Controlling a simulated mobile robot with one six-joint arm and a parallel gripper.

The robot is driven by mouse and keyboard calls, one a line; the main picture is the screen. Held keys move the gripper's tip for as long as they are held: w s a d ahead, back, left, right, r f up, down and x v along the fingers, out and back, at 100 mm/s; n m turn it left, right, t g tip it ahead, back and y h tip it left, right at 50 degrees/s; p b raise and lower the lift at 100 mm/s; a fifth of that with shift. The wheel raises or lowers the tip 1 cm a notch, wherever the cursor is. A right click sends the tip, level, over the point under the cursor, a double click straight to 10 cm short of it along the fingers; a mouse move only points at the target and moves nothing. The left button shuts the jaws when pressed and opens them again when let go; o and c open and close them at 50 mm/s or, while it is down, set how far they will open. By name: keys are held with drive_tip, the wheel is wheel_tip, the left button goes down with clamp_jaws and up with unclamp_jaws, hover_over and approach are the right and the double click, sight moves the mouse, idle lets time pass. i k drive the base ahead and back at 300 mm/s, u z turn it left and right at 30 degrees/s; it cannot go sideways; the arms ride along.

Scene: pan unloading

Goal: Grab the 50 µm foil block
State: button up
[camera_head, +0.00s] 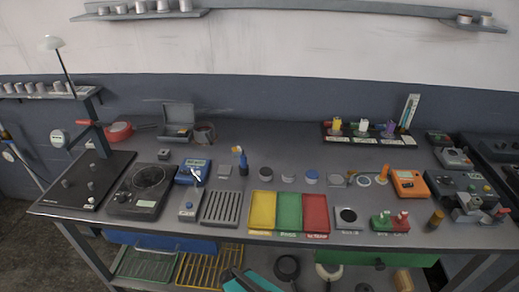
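I cannot pick out the 50 µm foil block for certain, as no thickness marking is readable. A small grey block (225,171) lies on the workbench (330,157), just right of a blue gauge-like device (193,172). Another small dark grey block (165,155) sits farther back on the left. Several round pucks stand in a row behind the coloured trays, among them a blue-topped one (312,177) and a grey one (265,174).
Yellow (262,211), green (289,212) and red (315,213) trays lie at the front middle. A slotted grey tray (220,208) and black hotplate (142,201) are left. An orange meter (409,184) is right. A rack (368,137) stands behind. The bench's back middle is clear.

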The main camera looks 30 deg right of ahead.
sight(236, 151)
drive_tip(key=z, duration=0.6)
drive_tip(key=k, duration=1)
drive_tip(key=u, duration=0.05)
drive_tip(key=i, duration=0.95)
